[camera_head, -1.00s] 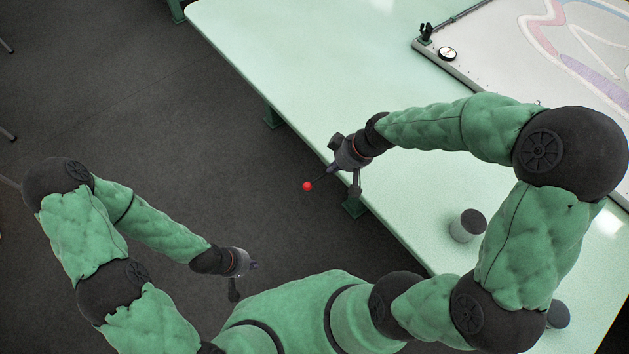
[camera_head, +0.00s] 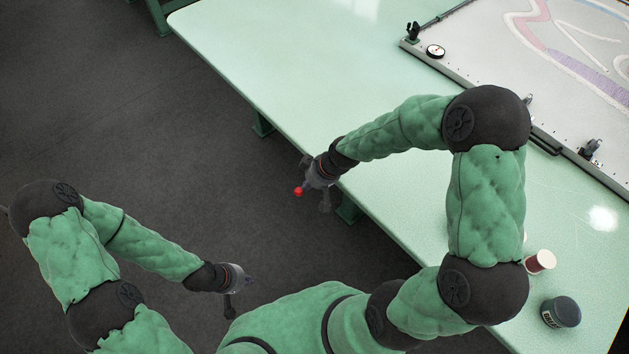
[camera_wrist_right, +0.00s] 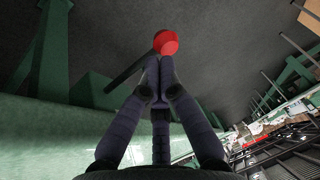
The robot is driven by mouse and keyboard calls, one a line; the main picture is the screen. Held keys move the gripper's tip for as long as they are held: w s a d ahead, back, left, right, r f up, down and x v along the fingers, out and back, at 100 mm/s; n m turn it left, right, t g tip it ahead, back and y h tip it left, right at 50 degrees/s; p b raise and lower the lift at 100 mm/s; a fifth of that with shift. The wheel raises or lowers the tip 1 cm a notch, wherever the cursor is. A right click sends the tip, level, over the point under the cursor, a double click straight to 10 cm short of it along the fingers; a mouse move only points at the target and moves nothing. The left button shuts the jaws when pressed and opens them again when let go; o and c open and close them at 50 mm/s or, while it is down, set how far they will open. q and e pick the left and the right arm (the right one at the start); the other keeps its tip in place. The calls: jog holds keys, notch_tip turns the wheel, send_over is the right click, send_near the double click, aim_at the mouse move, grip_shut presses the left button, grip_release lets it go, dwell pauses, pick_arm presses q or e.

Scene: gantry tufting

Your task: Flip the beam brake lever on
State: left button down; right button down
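The beam brake lever's red knob (camera_head: 298,191) shows just beyond the table's left edge in the head view. In the right wrist view the red knob (camera_wrist_right: 166,42) tops a dark rod (camera_wrist_right: 128,75) that slants down to the left behind my fingers. My right gripper (camera_wrist_right: 153,72) has its fingertips together just below the knob. No clear gap shows between them, and I cannot tell whether they touch the lever. In the head view my right gripper (camera_head: 308,184) is beside the knob. My left gripper (camera_head: 246,282) hangs over the floor, far from the lever; its fingers are too small to read.
The pale green table (camera_head: 290,80) fills the right side, with a white tufting frame (camera_head: 500,60) at the back right. A dark-lidded jar (camera_head: 560,312) and a red-and-white spool (camera_head: 540,262) stand near my right arm. Dark floor (camera_head: 150,130) is open at left.

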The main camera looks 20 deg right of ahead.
jog(key=shift+x, duration=0.85)
